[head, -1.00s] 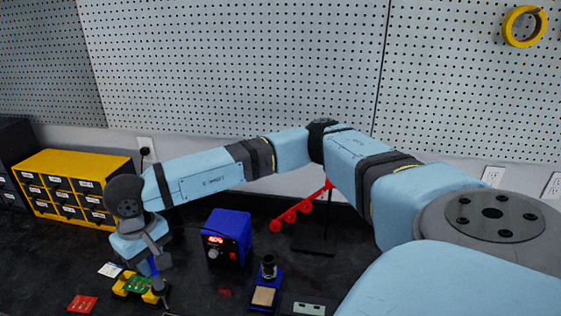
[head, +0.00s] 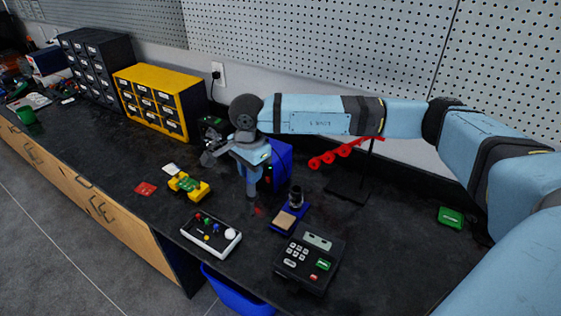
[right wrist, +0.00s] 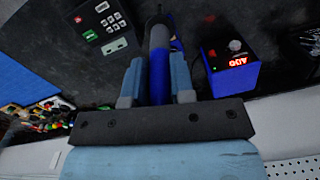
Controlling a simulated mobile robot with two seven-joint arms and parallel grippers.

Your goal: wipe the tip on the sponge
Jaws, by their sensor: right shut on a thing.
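The tan sponge (head: 284,220) lies in the front of a blue stand (head: 301,211) with a dark upright holder. My right gripper (head: 252,190) is left of and behind the sponge, apart from it, beside the blue soldering station (head: 281,160). In the right wrist view my right gripper (right wrist: 157,85) is shut on a soldering iron with a blue handle (right wrist: 159,77). The iron's grey front part points away from the gripper; its tip is too dark to make out. The sponge is hidden in the wrist view. My left gripper is not in view.
A yellow holder (head: 198,193) with a green board and a red card (head: 145,189) lie left. In front are a joystick box (head: 210,236) and a black keypad device (head: 292,267). A red-armed stand (head: 345,153) stands behind. The bench at right is mostly clear.

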